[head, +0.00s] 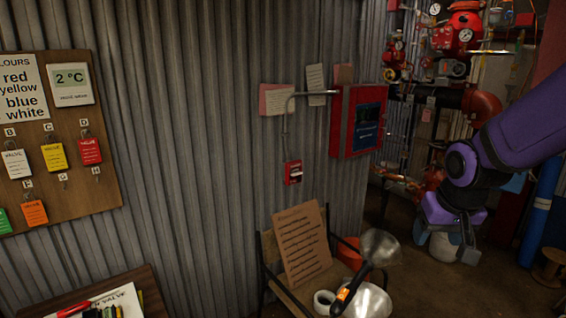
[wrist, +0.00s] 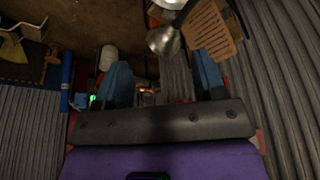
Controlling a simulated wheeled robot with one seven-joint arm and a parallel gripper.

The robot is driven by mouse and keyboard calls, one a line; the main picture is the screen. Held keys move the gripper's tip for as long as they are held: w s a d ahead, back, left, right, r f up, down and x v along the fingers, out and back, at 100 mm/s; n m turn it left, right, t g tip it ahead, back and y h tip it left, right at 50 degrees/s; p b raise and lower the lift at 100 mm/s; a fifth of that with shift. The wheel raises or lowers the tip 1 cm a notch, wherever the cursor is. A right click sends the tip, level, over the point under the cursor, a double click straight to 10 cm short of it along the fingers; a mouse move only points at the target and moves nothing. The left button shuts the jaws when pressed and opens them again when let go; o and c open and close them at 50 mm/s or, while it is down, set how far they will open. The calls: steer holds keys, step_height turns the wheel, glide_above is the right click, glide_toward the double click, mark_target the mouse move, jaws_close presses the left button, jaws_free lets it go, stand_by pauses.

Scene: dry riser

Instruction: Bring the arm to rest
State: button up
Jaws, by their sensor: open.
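My purple arm (head: 520,130) reaches in from the right edge of the head view and bends downward. My gripper (head: 446,248) points down there, over the floor at the right. In the wrist view the two blue fingers of my gripper (wrist: 162,78) stand well apart, with nothing held between them. A white rounded object (head: 441,246) shows behind the fingers in the head view; it seems to stand on the floor, apart from them.
A red wall box (head: 357,121) and red pipework (head: 480,104) stand behind. A tag board (head: 100,190) hangs left. A blue cylinder (head: 540,205) stands right.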

steer(key=s+r+n+t, duration=0.1)
steer(key=s+r, duration=1.1)
steer(key=s, duration=0.4)
steer(key=shift+s+d+r+t, duration=0.15)
steer(key=shift+s+r+t, duration=0.05)
steer(key=shift+s+t, duration=0.1)
steer(key=shift+w, duration=0.15)
steer(key=shift+c, duration=0.2)
stand_by(1.7)
